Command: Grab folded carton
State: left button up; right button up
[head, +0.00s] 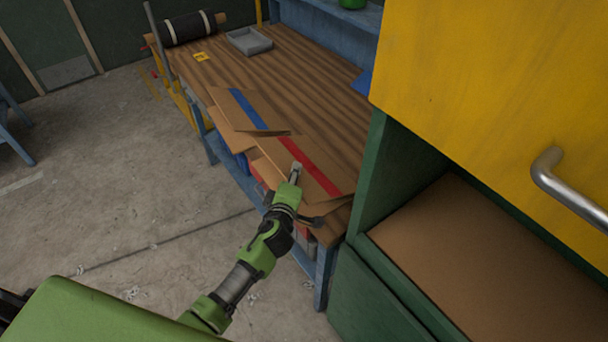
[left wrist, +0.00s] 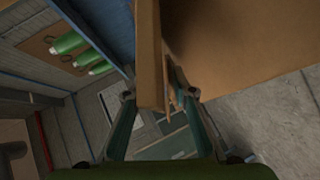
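Two flat folded cartons of brown cardboard lie on the wooden bench and jut over its front edge. One has a blue stripe (head: 249,110); the nearer one has a red stripe (head: 318,172). My left gripper (head: 295,172) is at the front edge of the red-striped carton. In the left wrist view, my left gripper (left wrist: 159,98) has its fingers spread, with a cardboard edge (left wrist: 149,55) between them. There seems to be a gap beside the left finger; contact on the right side is unclear. My right gripper is not in view.
The wooden bench (head: 290,68) holds a grey tray (head: 249,41), a black roll (head: 188,27) and a yellow tag (head: 201,57). A green cabinet with a yellow door (head: 490,90) stands close on the right. Concrete floor (head: 110,190) is open on the left.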

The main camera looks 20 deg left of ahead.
pick_arm(q)
jog(key=shift+x, duration=1.05)
jog(key=shift+c, duration=0.3)
grip_shut()
jog(key=shift+r, duration=0.1)
